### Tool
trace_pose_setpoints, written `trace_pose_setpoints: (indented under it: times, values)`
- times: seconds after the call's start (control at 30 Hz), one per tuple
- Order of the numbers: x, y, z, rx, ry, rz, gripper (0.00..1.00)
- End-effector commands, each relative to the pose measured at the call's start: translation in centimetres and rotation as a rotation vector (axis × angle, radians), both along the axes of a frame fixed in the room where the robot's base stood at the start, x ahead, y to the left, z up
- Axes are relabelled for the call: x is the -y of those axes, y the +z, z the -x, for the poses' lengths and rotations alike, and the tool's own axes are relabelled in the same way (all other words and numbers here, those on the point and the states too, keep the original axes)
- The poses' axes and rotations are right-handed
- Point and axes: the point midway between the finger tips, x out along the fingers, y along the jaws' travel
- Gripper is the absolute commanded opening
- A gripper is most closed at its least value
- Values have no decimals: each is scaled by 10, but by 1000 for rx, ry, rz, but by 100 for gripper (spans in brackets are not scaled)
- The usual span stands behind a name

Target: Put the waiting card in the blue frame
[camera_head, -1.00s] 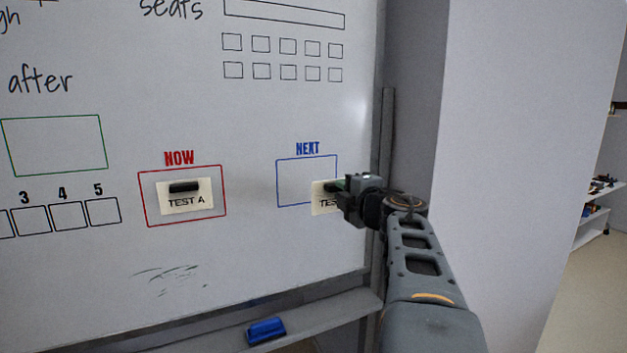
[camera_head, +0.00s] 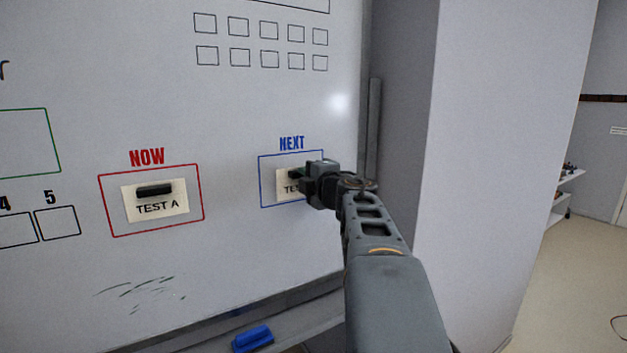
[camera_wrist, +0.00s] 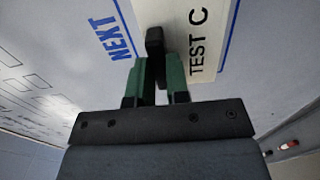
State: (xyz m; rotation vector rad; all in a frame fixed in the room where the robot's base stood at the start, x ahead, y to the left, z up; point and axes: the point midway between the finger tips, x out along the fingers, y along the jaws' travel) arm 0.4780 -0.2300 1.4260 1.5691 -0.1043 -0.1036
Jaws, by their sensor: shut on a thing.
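The waiting card (camera_head: 284,187) is cream with black lettering and shows inside the blue frame (camera_head: 261,182) under the word NEXT. My gripper covers its right part in the head view. In the wrist view the card (camera_wrist: 202,62) reads TEST C, and a stretch of the blue frame (camera_wrist: 228,45) runs beside it. My gripper (camera_head: 301,183) is at the board, shut on the card's black handle (camera_wrist: 154,42). Its green fingers (camera_wrist: 156,75) show in the wrist view. I cannot tell whether the card touches the board.
A red frame (camera_head: 102,207) under NOW holds a TEST A card (camera_head: 158,209) to the left. A blue eraser (camera_head: 252,338) lies on the tray below. A grey pillar (camera_head: 480,160) stands right of the whiteboard.

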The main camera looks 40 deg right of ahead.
Motion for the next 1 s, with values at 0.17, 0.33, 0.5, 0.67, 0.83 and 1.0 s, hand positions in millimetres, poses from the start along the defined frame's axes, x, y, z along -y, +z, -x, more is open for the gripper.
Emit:
trace_pose_setpoints:
  times: [0.17, 0.33, 0.5, 0.67, 0.83, 1.0]
  values:
    - [3, 1, -13, 0, -2, 1, 0]
    - [4, 1, -22, 1, -2, 0, 0]
    - [5, 0, -27, 0, -4, 0, 0]
    - [6, 0, -30, 0, -4, 1, 0]
    - [6, 0, -30, 1, -4, 1, 0]
    - [6, 0, -30, 1, -4, 1, 0]
